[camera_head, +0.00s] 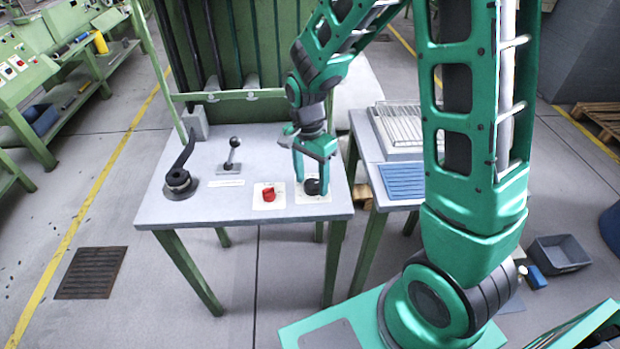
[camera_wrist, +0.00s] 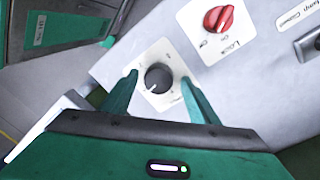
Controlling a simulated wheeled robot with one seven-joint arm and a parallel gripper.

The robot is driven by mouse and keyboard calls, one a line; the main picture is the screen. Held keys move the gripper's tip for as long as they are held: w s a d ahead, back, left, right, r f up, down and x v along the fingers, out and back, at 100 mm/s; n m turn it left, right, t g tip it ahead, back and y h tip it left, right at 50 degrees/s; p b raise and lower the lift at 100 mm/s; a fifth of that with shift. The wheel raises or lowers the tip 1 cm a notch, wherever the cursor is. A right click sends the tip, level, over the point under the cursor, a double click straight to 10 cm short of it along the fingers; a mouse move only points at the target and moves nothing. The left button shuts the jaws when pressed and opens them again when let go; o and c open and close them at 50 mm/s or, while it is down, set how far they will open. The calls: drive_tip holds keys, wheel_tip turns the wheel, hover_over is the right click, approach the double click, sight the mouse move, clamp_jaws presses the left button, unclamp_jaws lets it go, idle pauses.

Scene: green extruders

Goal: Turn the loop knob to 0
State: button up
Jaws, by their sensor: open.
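The black round knob (camera_head: 312,187) sits on a white dial plate at the front right of the grey table. In the wrist view the black knob (camera_wrist: 158,77) has a light pointer mark at its lower left, and small scale marks surround it on the plate; they are too small to read surely. My gripper (camera_wrist: 159,81) is open, with one green finger on each side of the knob. In the head view my gripper (camera_head: 311,182) reaches down over the knob and hides part of it. I cannot tell whether the fingers touch it.
A red knob (camera_head: 268,194) on its own white plate sits left of the black knob and also shows in the wrist view (camera_wrist: 218,19). A small ball-topped lever (camera_head: 232,155) and a black crank handle (camera_head: 180,180) stand farther left. A blue grate (camera_head: 403,181) lies on the right table.

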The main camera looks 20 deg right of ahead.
drive_tip(key=c, duration=1)
drive_tip(key=shift+c, duration=0.2)
drive_tip(key=shift+n, duration=0.3)
drive_tip(key=n, duration=0.3)
drive_tip(key=shift+a+n, duration=0.1)
drive_tip(key=shift+n, duration=0.2)
drive_tip(key=n, duration=0.3)
drive_tip(key=shift+n+t, duration=0.3)
drive_tip(key=n, duration=0.4)
drive_tip(key=shift+n, duration=0.3)
drive_tip(key=shift+n+t, duration=0.3)
drive_tip(key=shift+n, duration=1.4)
